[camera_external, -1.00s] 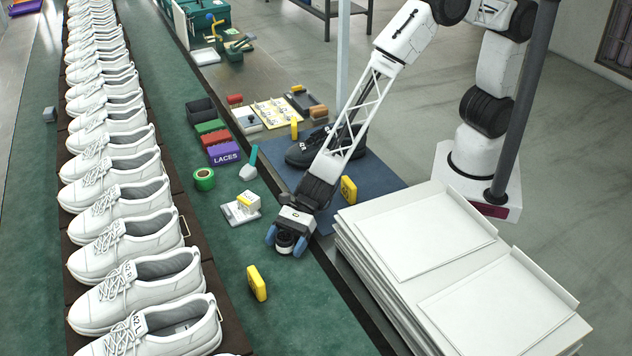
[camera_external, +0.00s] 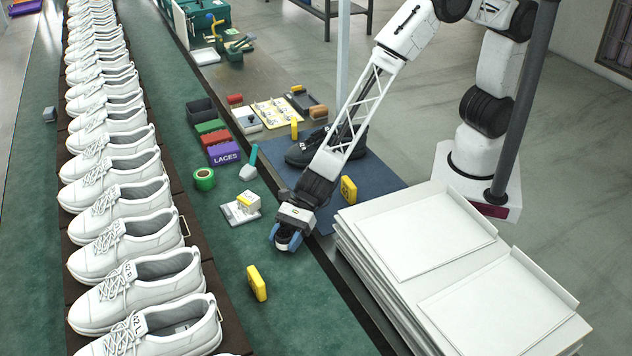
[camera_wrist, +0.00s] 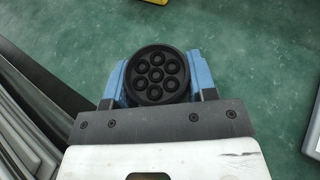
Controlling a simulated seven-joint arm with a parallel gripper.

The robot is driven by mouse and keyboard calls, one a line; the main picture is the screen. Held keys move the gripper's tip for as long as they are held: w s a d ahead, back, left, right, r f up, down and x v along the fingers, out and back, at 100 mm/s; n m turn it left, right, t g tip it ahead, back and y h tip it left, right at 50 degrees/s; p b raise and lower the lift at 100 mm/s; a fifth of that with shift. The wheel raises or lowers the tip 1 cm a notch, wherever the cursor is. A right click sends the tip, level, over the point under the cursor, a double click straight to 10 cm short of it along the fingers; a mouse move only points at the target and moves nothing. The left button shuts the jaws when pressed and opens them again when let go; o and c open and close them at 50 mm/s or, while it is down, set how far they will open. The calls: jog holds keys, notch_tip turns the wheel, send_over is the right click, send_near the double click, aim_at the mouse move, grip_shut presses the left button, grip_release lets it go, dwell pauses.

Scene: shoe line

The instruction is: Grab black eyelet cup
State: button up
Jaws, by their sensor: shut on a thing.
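The black eyelet cup (camera_wrist: 157,77) is a round black cup with several ring-shaped eyelets inside, seen from above in the wrist view. My gripper (camera_wrist: 158,82) has its blue fingers on both sides of the cup, touching its sides, and is shut on it. In the external view my gripper (camera_external: 286,239) is low over the green surface (camera_external: 215,290). The cup is mostly hidden there behind the fingers, and I cannot tell whether it still touches the surface.
A yellow block (camera_external: 257,283) stands in front of my gripper. A white pad with a small box (camera_external: 241,208) is to the left. Stacked white trays (camera_external: 450,270) are close on the right. White shoes (camera_external: 135,285) line the far left. The green surface between is mostly clear.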

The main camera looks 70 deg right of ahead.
aim_at(284, 234)
notch_tip(284, 234, up, 9)
jog(key=shift+f, duration=0.15)
dwell(0.7)
jog(key=shift+s+a, duration=0.1)
jog(key=shift+a, duration=0.05)
